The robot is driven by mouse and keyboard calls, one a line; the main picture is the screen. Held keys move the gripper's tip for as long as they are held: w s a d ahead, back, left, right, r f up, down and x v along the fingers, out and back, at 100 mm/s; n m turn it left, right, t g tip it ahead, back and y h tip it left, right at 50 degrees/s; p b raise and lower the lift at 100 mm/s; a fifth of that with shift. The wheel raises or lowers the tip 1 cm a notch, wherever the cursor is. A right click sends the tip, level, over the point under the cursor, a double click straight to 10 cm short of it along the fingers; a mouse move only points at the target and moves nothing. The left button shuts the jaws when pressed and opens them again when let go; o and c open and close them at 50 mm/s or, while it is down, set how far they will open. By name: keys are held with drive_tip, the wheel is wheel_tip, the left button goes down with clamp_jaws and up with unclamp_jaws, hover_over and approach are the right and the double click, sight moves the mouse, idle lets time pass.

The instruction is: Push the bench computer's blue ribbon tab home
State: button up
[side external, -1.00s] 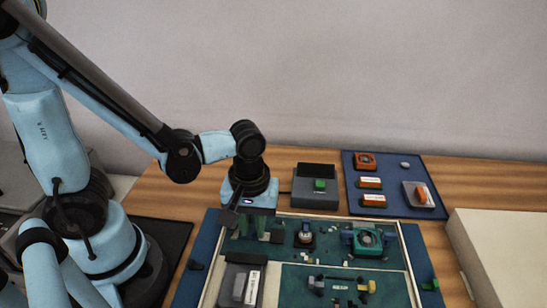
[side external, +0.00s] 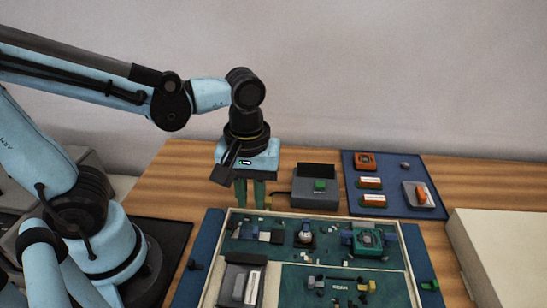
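The bench computer is a green board (side external: 300,275) in a pale-edged tray at the lower middle. Small blue parts show near its back left (side external: 264,236) and on both sides of the fan (side external: 367,240). I cannot tell which of them is the ribbon tab, or how far in it sits. My gripper (side external: 250,194) is above and behind the board's back left corner, pointing down.
A dark grey box with a green button (side external: 319,185) stands behind the board. A blue mat (side external: 398,205) with orange and white parts lies at the back right. A dark block (side external: 241,287) sits on the board's front left. A large pale box (side external: 500,250) stands at the right.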

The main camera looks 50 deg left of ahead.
drive_tip(key=shift+r, duration=1.95)
drive_tip(key=w+a+m+t, duration=0.4)
drive_tip(key=a+m+t, duration=0.3)
drive_tip(key=m, duration=0.2)
drive_tip(key=shift+w+f, duration=0.25)
drive_tip(key=shift+w, duration=0.05)
